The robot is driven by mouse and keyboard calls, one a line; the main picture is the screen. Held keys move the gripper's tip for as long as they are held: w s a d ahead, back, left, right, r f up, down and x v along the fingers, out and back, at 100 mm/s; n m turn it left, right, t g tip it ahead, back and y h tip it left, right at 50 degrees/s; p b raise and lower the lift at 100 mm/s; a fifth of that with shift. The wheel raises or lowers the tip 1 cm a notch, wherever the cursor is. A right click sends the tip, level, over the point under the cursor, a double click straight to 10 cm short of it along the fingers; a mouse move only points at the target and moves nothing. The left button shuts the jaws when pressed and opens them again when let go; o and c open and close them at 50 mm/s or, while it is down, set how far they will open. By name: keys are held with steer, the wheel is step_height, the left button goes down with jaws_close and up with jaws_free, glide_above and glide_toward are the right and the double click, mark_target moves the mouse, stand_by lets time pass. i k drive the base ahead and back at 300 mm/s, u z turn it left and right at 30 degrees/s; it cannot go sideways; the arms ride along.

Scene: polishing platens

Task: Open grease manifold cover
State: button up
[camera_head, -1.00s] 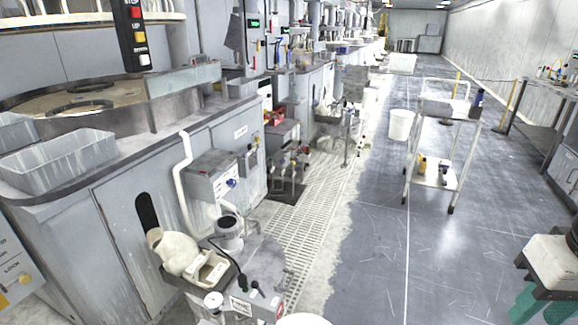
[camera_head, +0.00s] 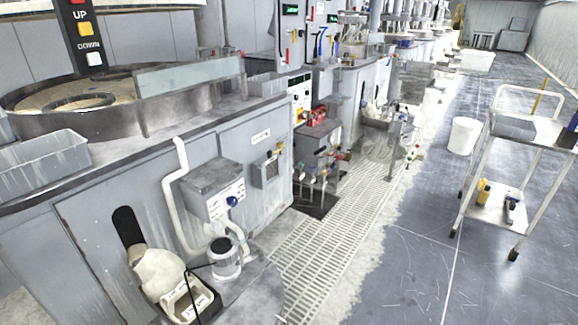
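My gripper is not in view. No part in view is clearly marked as the grease manifold cover, and the small labels are too blurred to read. A grey box with a sloped top, a white label and a blue knob (camera_head: 213,187) is mounted on the side of the near polishing machine (camera_head: 100,235). A smaller grey box (camera_head: 268,168) is fixed to its right, below a white label. Farther right, a low unit (camera_head: 318,148) has several hoses and coloured fittings at its base. Whether any cover is open cannot be told.
A white pipe (camera_head: 172,195) runs down the machine side to a drum top (camera_head: 250,300) holding a clear jar (camera_head: 225,258) and a tray (camera_head: 187,304). A floor grating (camera_head: 330,250) runs alongside. A wheeled cart (camera_head: 490,205) and white bucket (camera_head: 464,135) stand right. Grey floor between is clear.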

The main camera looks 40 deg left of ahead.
mark_target(206, 177)
steer(key=z, duration=0.05)
steer(key=i, duration=1.65)
steer(key=u, duration=0.9)
steer(key=i, duration=0.85)
steer(key=u, duration=1.3)
steer(key=i, duration=0.55)
steer(key=u, duration=0.5)
